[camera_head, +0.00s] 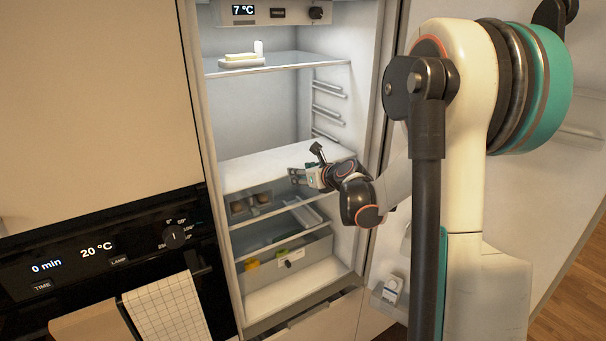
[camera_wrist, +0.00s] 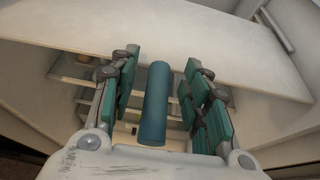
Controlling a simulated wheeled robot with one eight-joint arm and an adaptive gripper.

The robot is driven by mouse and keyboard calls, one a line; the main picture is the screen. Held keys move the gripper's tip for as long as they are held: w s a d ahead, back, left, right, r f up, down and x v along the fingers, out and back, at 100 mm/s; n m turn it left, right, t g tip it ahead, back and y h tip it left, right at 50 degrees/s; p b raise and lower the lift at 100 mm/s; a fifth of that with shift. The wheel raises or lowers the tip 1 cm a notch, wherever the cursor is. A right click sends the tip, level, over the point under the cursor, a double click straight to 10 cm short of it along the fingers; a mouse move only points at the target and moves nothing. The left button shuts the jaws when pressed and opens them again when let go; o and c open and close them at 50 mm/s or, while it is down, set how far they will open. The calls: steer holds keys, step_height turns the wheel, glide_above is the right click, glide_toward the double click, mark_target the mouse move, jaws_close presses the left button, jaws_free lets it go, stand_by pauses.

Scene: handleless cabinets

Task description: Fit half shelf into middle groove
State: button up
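A thick white shelf panel (camera_head: 262,170) lies level across the middle of the open fridge. I cannot tell whether it is the half shelf. In the wrist view the panel (camera_wrist: 200,40) fills the upper part. Several groove rails (camera_head: 328,110) run up the fridge's right inner wall, above the panel. My gripper (camera_head: 296,176) is at the panel's front edge, right of its middle. In the wrist view its fingers (camera_wrist: 162,68) are spread, with no panel clamped between them. A blue cylinder (camera_wrist: 155,105) shows between the fingers without touching them; I cannot tell what it is.
An upper glass shelf (camera_head: 300,62) holds a butter dish (camera_head: 242,60). Lower shelves (camera_head: 285,212) and a drawer (camera_head: 300,260) sit below the panel. The open fridge door (camera_head: 575,130) stands at right, an oven (camera_head: 100,265) at left. The space between panel and upper shelf is clear.

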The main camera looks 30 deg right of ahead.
steer(key=v, duration=1.2)
